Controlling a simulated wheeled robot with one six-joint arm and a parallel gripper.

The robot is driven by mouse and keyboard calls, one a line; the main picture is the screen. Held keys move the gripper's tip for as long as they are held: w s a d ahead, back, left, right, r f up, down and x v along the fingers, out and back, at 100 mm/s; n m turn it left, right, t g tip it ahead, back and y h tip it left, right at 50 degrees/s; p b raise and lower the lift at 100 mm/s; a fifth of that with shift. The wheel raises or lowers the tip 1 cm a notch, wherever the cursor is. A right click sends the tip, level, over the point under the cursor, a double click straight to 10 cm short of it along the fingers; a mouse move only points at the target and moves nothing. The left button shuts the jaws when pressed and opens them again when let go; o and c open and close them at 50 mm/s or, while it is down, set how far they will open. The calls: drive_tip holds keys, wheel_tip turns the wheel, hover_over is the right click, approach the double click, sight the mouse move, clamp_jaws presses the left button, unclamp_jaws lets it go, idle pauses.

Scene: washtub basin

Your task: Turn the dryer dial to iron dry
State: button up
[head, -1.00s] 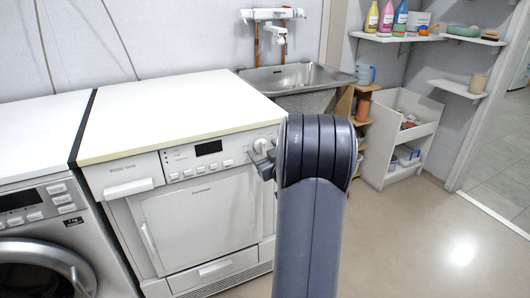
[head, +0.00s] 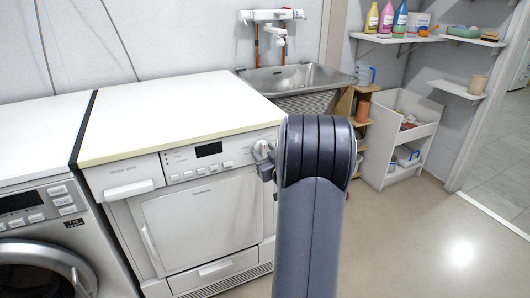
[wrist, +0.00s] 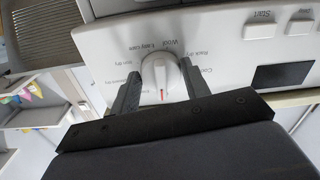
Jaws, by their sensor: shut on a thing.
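The dryer (head: 200,215) is a white machine with a front control panel. Its dial (wrist: 160,76) is a round white knob, seen close up in the wrist view, with a red mark on its lower part in that picture. My gripper (wrist: 161,72) is shut on the dial, one dark finger on each side. Printed labels surround the dial, upside down in the wrist view; "Wool", "Easy care", "Rack dry" and "Iron dry" seem readable. In the head view, my gripper (head: 263,152) is at the panel's right end, where my arm partly hides it.
The dryer panel also has a dark display (head: 208,149) and several buttons. A washing machine (head: 40,230) stands to the left. A metal basin (head: 300,78) is behind on the right, beside shelves. The floor at right is clear.

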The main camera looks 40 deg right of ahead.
drive_tip(key=m+p, duration=0.3)
drive_tip(key=m, duration=0.2)
drive_tip(key=shift+a+r+m+p, duration=0.1)
drive_tip(key=shift+r+m+p, duration=0.05)
drive_tip(key=shift+m+p, duration=0.2)
drive_tip(key=m+p, duration=0.2)
drive_tip(key=m, duration=0.3)
drive_tip(key=shift+m+p, duration=0.25)
drive_tip(key=shift+p, duration=0.15)
drive_tip(key=m+p, duration=0.3)
drive_tip(key=m, duration=0.3)
drive_tip(key=shift+a+r, duration=0.1)
drive_tip(key=m+p, duration=0.2)
drive_tip(key=m, duration=0.3)
drive_tip(key=shift+m, duration=0.3)
drive_tip(key=o, duration=1)
